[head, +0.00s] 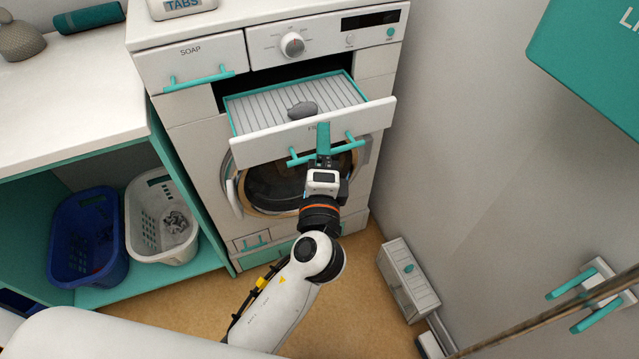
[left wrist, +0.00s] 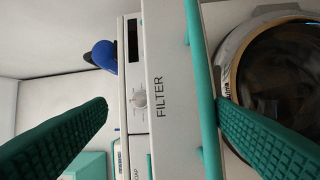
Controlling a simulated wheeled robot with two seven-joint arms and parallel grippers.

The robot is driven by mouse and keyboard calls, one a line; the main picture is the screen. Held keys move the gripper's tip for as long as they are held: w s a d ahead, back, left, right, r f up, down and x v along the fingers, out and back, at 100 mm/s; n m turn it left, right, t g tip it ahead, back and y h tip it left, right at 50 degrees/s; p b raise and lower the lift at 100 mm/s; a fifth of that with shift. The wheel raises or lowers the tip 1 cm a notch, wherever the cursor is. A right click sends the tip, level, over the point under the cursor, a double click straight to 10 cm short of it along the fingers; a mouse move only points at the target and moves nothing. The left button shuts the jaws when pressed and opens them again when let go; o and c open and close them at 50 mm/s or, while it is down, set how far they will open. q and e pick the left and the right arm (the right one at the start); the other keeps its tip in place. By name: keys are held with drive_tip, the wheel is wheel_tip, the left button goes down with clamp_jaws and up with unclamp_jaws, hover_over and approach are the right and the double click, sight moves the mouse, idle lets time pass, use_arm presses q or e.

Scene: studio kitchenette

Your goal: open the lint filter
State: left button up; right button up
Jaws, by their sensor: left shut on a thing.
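The lint filter drawer (head: 280,142) stands pulled out of the washer's front below the control panel. Its teal-edged tray with pale slats (head: 255,108) is exposed, and a grey lump of lint (head: 302,110) lies on it. The drawer has a teal bar handle (head: 303,158), also seen in the left wrist view (left wrist: 202,85) beside the word FILTER. My left gripper (head: 323,140) is at the handle's middle and shut on it. One finger shows against the drawer front; the exact contact is partly hidden. My right gripper is not in view.
The closed soap drawer (head: 192,70) is left of the filter slot. The round washer door (head: 285,185) is below, behind my arm. Blue (head: 88,240) and white (head: 160,220) baskets stand in the left shelf. A teal box (head: 595,65) hangs on the right wall.

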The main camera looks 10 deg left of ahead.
use_arm(q)
drive_tip(key=shift+s+d+r, duration=0.3)
drive_tip(key=shift+s+r, duration=0.1)
drive_tip(key=shift+s, duration=0.3)
drive_tip(key=shift+c, duration=0.4)
drive_tip(key=shift+b+v, duration=0.35)
drive_tip(key=shift+v, duration=0.75)
drive_tip(key=c, duration=0.5)
drive_tip(key=v, duration=0.1)
drive_tip(key=b+v, duration=0.1)
drive_tip(key=v, duration=0.1)
drive_tip(key=shift+s+a+f, duration=0.1)
drive_tip(key=shift+s+f, duration=0.2)
drive_tip(key=shift+s, duration=0.05)
